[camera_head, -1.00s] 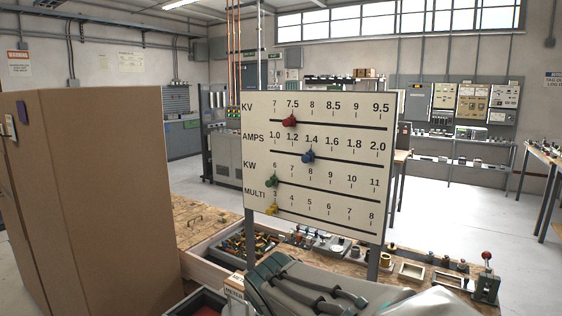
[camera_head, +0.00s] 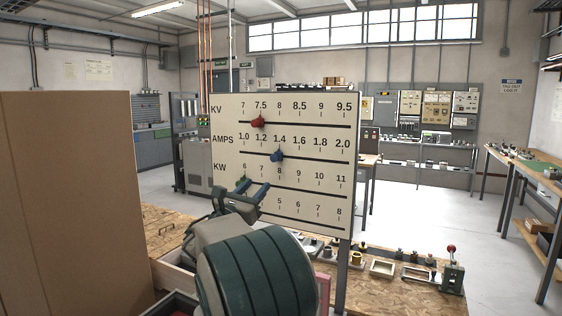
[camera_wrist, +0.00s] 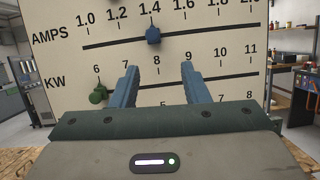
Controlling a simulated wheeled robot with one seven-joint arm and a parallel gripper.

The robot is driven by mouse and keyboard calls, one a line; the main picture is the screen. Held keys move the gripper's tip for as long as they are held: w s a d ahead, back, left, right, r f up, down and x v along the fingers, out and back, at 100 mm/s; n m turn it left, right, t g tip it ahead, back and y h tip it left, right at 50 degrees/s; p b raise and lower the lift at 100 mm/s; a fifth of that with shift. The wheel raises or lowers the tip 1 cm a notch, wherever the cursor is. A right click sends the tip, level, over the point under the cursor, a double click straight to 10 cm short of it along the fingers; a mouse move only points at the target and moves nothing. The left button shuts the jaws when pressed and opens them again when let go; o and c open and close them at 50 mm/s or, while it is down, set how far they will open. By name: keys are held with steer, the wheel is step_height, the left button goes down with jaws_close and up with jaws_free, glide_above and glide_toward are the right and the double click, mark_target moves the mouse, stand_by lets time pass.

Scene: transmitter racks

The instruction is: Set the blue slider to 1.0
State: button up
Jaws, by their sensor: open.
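The blue slider (camera_head: 277,155) sits on the AMPS line of the white panel (camera_head: 318,220), just left of the 1.4 mark. In the wrist view the blue slider (camera_wrist: 153,35) is above and between my fingers. My gripper (camera_head: 254,192) is open and empty in front of the panel, below the blue slider and near the KW row. In the wrist view my gripper (camera_wrist: 158,68) shows two blue fingers spread apart, not touching the slider. The 1.0 mark is at the left end of the AMPS scale.
A red slider (camera_head: 257,120) is on the KV line above. A green slider (camera_wrist: 98,95) is on the KW line near 6. My arm hides the MULTI row's left end. A large brown box (camera_head: 70,190) stands left. Small parts lie on the wooden bench (camera_head: 405,292).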

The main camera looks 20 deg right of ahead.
mark_target(273, 159)
steer(key=shift+n+t, duration=0.3)
steer(key=shift+n, duration=0.1)
steer(key=p+x, duration=0.1)
steer(key=x, duration=0.3)
steer(key=p+x, duration=0.1)
steer(key=x, duration=0.4)
steer(key=p+x, duration=0.2)
steer(key=x, duration=0.3)
steer(key=shift+w+a+r, duration=0.3)
steer(key=shift+w+a, duration=0.05)
